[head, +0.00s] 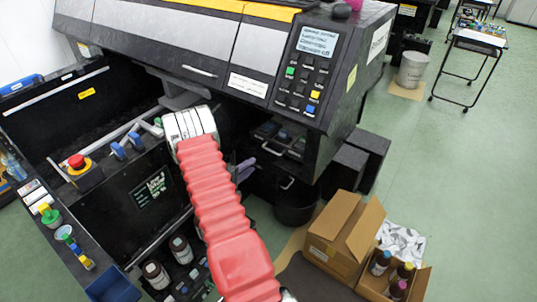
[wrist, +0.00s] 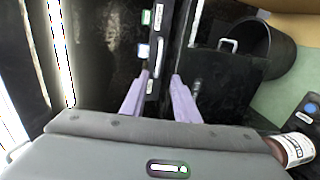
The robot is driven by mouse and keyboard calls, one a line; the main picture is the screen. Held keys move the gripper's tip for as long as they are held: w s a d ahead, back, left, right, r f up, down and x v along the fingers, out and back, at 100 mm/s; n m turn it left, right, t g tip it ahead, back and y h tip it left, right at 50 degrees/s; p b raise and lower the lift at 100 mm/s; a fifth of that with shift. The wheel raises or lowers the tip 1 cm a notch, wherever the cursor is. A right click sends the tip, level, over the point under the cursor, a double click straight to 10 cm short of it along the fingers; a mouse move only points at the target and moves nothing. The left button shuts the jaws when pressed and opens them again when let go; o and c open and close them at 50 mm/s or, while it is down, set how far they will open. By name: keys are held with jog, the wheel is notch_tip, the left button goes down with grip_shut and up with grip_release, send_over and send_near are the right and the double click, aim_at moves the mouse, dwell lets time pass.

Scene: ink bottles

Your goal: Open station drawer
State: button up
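The black station drawer (head: 268,178) is low under the printer in the head view, with a pale bar handle (head: 287,183) on its front. In the wrist view, its dark front (wrist: 225,75) is right of my fingers, and the handle (wrist: 228,45) is near its top edge. It appears shut. My gripper (head: 245,169) is beside the drawer in the head view, partly hidden by my red-sleeved arm. In the wrist view, its two purple fingers (wrist: 159,77) are apart with nothing held between them. The handle is up and to the right of the fingertips, not touching them.
A black bin (head: 295,207) stands beside the drawer. An open cardboard box (head: 343,240) and a box of ink bottles (head: 395,277) are at the lower right. The large black printer (head: 300,75) overhangs the drawer.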

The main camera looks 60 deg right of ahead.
jog(key=shift+d, duration=0.1)
jog(key=x, duration=1.3)
jog(key=shift+d, duration=0.25)
jog(key=shift+c, duration=0.3)
jog(key=shift+f, duration=0.1)
grip_shut()
jog(key=shift+d, duration=0.15)
jog(key=shift+s, duration=0.1)
